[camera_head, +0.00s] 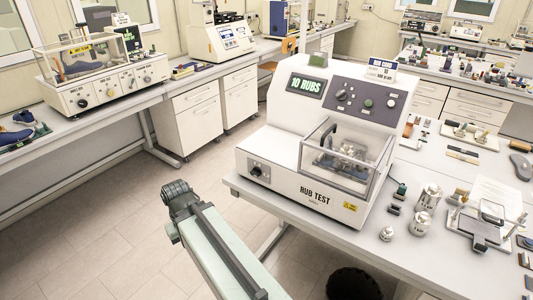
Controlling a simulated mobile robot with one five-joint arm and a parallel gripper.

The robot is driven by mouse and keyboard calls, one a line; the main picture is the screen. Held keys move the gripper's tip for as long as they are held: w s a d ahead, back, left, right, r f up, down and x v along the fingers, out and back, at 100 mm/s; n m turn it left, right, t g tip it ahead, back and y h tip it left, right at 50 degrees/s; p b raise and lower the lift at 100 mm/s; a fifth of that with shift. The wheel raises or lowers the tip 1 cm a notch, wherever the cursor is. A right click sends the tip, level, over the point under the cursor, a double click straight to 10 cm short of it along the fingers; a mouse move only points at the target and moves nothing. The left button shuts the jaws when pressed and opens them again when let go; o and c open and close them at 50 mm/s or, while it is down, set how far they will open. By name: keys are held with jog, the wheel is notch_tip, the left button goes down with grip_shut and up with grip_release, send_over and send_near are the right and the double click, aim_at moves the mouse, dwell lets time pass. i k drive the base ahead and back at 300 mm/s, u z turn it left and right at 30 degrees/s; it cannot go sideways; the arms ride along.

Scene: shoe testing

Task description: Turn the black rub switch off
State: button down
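The white rub test machine (312,196) stands on the bench in the middle of the view. A small black switch plate (259,170) is on the left of its front face, with a light-coloured part on it; I cannot read its position. The display (306,86) on top is lit green and reads 10 RUBS. A clear cover (347,152) encloses the rubbing mechanism. My arm reaches up from the bottom, its dark joint left of and below the switch, apart from the machine. My gripper's fingers do not show.
A grey panel with knobs (367,100) is on the machine's upper right. Metal weights (420,223) and a clamp plate (481,229) lie to its right. The bench's front edge (290,209) runs below the machine. Open tiled floor (110,225) lies left of my arm.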

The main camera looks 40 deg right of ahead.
aim_at(255, 172)
jog(key=k, duration=1)
jog(key=z, duration=0.65)
jog(key=i, duration=1.25)
jog(key=u, duration=2.3)
